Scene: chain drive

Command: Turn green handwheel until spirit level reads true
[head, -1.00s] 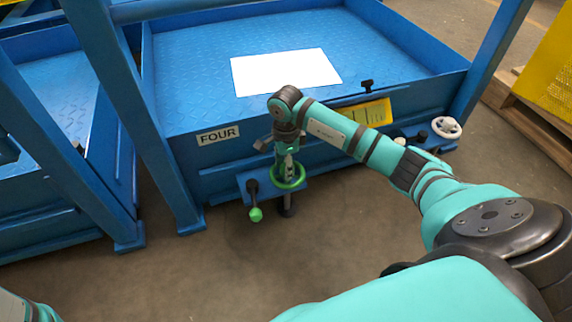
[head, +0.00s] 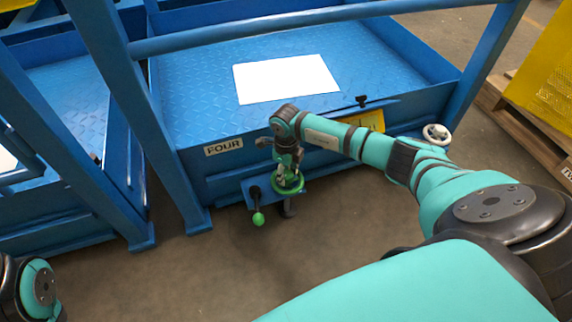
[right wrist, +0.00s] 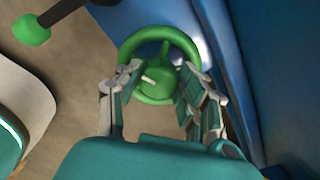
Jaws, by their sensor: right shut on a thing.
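The green handwheel (head: 292,189) sits on a small blue bracket low on the front of the blue platform marked FOUR. In the right wrist view, the handwheel (right wrist: 172,33) is a green ring with a round green hub and a raised green part. My right gripper (head: 286,173) reaches down onto it from above. In the right wrist view, my right gripper's fingers (right wrist: 158,82) are on both sides of the hub, shut on the handwheel. I cannot make out a spirit level. Only a piece of my left arm shows at the lower left; its gripper is out of view.
A green-knobbed black lever (head: 258,217) hangs left of the handwheel. A white handwheel (head: 437,134) is at the platform's right corner. A yellow plate (head: 372,119) is partly hidden by my right arm. A white sheet (head: 287,78) lies on the platform.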

